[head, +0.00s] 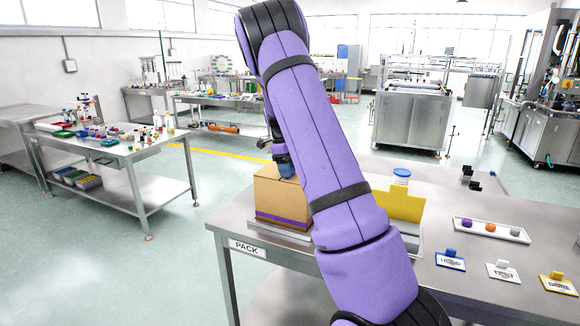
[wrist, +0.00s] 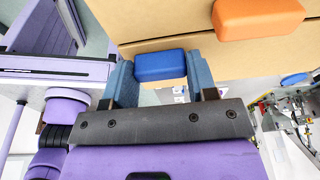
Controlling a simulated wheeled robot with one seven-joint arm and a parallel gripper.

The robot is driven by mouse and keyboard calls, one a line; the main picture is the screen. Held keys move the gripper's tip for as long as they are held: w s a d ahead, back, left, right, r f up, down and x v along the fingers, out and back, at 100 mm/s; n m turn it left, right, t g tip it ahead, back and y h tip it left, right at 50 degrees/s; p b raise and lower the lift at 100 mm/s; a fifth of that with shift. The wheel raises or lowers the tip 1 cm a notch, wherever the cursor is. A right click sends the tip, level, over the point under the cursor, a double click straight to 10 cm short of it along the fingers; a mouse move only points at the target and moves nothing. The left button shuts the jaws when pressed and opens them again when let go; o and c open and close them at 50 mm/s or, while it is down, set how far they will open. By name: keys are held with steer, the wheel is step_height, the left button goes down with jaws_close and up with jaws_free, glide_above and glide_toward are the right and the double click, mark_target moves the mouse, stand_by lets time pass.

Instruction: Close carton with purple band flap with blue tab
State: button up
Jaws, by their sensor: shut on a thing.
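The cardboard carton (head: 276,194) with a purple band (head: 282,220) stands on the PACK table, partly behind my arm. In the wrist view, the carton's brown board (wrist: 185,22) fills the upper part. My gripper (wrist: 161,72) is at the carton's top, with one blue-grey finger on each side of the blue tab (wrist: 160,66), shut on it. The blue tab sits by the edge of a cardboard flap (wrist: 232,64). An orange tab (wrist: 258,18) is on the board beyond it. The head view shows my gripper (head: 284,164) at the carton's top; how far the flap is folded cannot be told.
A yellow panel (head: 398,206) and a blue-lidded container (head: 401,177) stand right of my arm. A white tray (head: 491,230) with small coloured pieces and several tabbed cards lie further right. The floor left of the table is clear.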

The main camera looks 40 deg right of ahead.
steer(key=o, duration=1.3)
steer(key=shift+r, duration=0.15)
steer(key=v, duration=1)
steer(key=shift+r, duration=0.25)
steer(key=s+a+r+n+t+y, duration=0.1)
steer(key=s+a+r+n+t, duration=0.1)
steer(key=s+a+r+n, duration=0.55)
steer(key=s+a+r+n+t, duration=0.2)
steer(key=s+a+r+n, duration=0.2)
steer(key=s+a+n, duration=0.65)
steer(key=s+a+f+n+t, duration=0.3)
steer(key=s+a+n, duration=1)
steer(key=s, duration=0.3)
steer(key=shift+s+f+n, duration=0.25)
steer(key=shift+n, duration=0.05)
